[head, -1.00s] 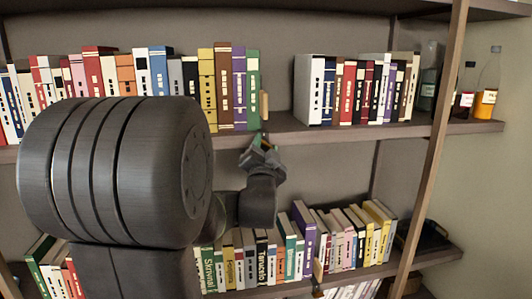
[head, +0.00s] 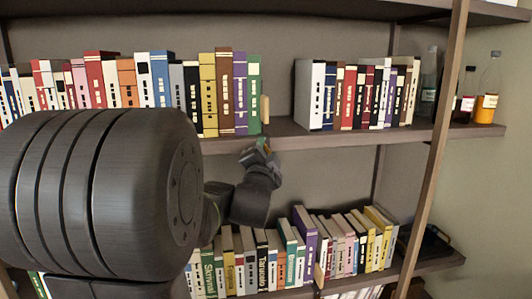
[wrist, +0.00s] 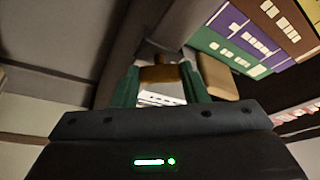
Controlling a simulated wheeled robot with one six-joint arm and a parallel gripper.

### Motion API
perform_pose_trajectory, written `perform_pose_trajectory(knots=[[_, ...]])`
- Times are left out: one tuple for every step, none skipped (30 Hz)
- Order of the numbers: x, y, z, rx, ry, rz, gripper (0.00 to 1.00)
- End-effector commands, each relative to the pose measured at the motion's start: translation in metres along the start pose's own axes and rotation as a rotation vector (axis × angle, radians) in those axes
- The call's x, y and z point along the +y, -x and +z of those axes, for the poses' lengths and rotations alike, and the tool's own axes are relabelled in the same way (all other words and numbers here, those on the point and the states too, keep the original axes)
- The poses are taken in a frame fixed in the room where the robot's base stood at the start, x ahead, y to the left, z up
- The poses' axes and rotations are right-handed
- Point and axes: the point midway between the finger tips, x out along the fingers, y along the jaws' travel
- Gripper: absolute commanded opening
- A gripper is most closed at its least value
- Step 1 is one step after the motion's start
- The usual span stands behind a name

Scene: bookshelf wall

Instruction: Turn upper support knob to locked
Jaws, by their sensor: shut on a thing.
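The upper support is a pale wooden block (head: 265,109) at the right end of the upper left book row, beside the green book. It also shows in the wrist view (wrist: 222,77). My gripper (head: 264,146) is just below the upper shelf's front edge, under that block. In the wrist view its green fingers (wrist: 160,84) are closed on a small brown knob (wrist: 160,73), which lies crosswise between the fingertips. The knob is hidden in the head view. Its locked mark, if any, cannot be made out.
The upper shelf (head: 280,141) runs just above my gripper. More books (head: 355,95) and glass bottles (head: 487,90) stand to the right. A lower book row (head: 260,262) lies below, and a slanted wooden post (head: 440,130) stands at right.

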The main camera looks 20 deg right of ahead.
Motion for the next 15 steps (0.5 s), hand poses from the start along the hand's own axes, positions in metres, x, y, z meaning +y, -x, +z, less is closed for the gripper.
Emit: perform_pose_trajectory(knots=[[0.0004,0.0001,0.0001,0.0,0.0,0.001,0.17],[0.0005,0.0001,0.0001,0.0,0.0,0.001,0.42],[0.0004,0.0001,0.0001,0.0,0.0,0.001,0.5],[0.0004,0.0001,0.0001,0.0,0.001,0.001,0.56],[0.0004,0.0001,0.0,0.0,0.001,0.0,0.61],[0.0004,0.0001,0.0,0.0,0.001,0.0,0.62],[0.0004,0.0001,0.0,0.0,0.001,0.0,0.62],[0.0003,0.0001,0.0,0.0,0.001,0.0,0.62],[0.0003,0.0,0.0,0.0,0.001,0.0,0.62],[0.0003,0.0,0.0,0.0,0.001,0.0,0.62],[0.0002,0.0,0.0,0.0,0.001,0.0,0.62],[0.0002,0.0,0.0,0.0,0.001,0.0,0.62],[0.0002,0.0003,0.0,0.0,0.001,0.0,0.62],[0.0001,0.0009,0.0,0.0,0.001,0.0,0.62],[0.0,0.0024,0.0,0.0,0.001,0.0,0.62]])
